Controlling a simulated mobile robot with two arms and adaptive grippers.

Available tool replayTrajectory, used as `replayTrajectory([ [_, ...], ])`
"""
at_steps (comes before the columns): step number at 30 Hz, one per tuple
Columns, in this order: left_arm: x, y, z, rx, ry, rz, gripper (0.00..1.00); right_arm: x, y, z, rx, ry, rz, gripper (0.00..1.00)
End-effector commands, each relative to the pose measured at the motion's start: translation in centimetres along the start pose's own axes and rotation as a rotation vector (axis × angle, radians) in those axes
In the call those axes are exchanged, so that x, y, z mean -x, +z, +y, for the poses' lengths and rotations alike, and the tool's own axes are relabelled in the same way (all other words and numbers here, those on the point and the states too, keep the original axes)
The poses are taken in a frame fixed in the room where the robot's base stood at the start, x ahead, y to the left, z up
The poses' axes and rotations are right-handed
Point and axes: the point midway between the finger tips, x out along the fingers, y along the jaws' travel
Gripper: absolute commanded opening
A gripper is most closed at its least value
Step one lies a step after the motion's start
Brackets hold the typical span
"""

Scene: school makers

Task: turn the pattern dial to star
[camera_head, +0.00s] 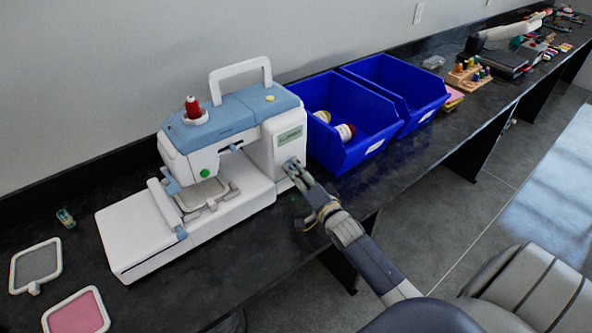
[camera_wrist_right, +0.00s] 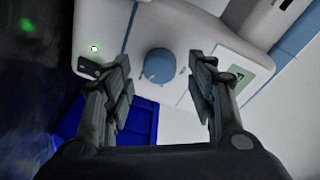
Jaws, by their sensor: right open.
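The white and blue embroidery machine (camera_head: 228,135) stands on the dark bench in the head view. Its pattern dial is a blue round knob (camera_wrist_right: 158,66) on the white panel in the right wrist view; a light mark shows on it, but the pattern symbols are too small to read. A small greenish display (camera_wrist_right: 236,77) sits to the right of the knob. My right gripper (camera_wrist_right: 163,82) is open, its fingers on either side of the knob with gaps between. In the head view the right gripper (camera_head: 292,168) hides the dial. My left gripper is not in view.
Two blue bins (camera_head: 340,157) stand right of the machine, the nearer holding thread spools. Two hoops, one grey (camera_head: 36,264) and one pink (camera_head: 77,318), lie at the left. A small bottle (camera_head: 65,217) stands near the wall. The bench front edge runs beneath my right arm.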

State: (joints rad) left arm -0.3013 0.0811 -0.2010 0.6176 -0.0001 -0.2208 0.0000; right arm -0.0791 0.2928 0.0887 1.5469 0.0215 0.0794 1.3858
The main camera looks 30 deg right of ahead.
Motion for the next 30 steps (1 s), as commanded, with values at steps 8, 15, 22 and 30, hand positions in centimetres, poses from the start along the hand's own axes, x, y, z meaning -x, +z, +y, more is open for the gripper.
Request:
replayTrajectory([
  [8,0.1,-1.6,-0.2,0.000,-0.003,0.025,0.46,-1.2,0.0,0.0,0.001,0.001,-0.001,0.52],
  [15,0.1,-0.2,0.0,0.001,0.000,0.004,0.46,-1.2,0.0,0.0,0.001,0.000,-0.001,0.45],
  [22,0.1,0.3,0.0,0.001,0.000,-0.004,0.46,-1.2,0.0,0.0,0.001,0.000,-0.001,0.07],
  [30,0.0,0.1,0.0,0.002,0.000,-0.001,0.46,-1.2,0.0,0.0,0.022,-0.003,0.001,0.07],
])
